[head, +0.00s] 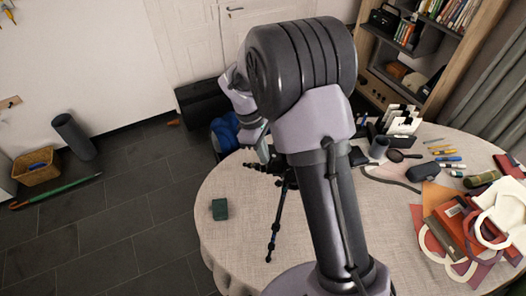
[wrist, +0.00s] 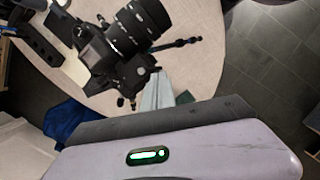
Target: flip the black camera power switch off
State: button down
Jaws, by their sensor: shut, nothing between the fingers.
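The black camera (wrist: 115,45) sits on a tripod (head: 275,215) that stands on the round table. In the wrist view its lens points to the upper right. My gripper (wrist: 155,92) is shut and empty, with its fingertips close beside the camera body; I cannot tell whether they touch it. In the head view the camera (head: 262,166) is mostly hidden behind my arm, and my gripper (head: 263,152) is close to it. The power switch is too small to make out, so its position does not show.
The round table (head: 225,255) has a small dark green box (head: 219,209) at its left. A bookshelf (head: 420,60) stands behind. The table's front left is clear.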

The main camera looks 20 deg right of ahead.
jog(key=n, duration=0.1)
jog(key=n+p, duration=0.1)
jog(key=n, duration=0.1)
jog(key=s+n+p, duration=0.1)
jog(key=shift+s+d+t+h, duration=0.1)
jog(key=shift+d+t+h, duration=0.2)
jog(key=shift+t, duration=0.1)
jog(key=shift+a+p, duration=0.1)
jog(key=shift+p, duration=0.2)
jog(key=shift+w+p, duration=0.4)
jog(key=shift+w, duration=0.45)
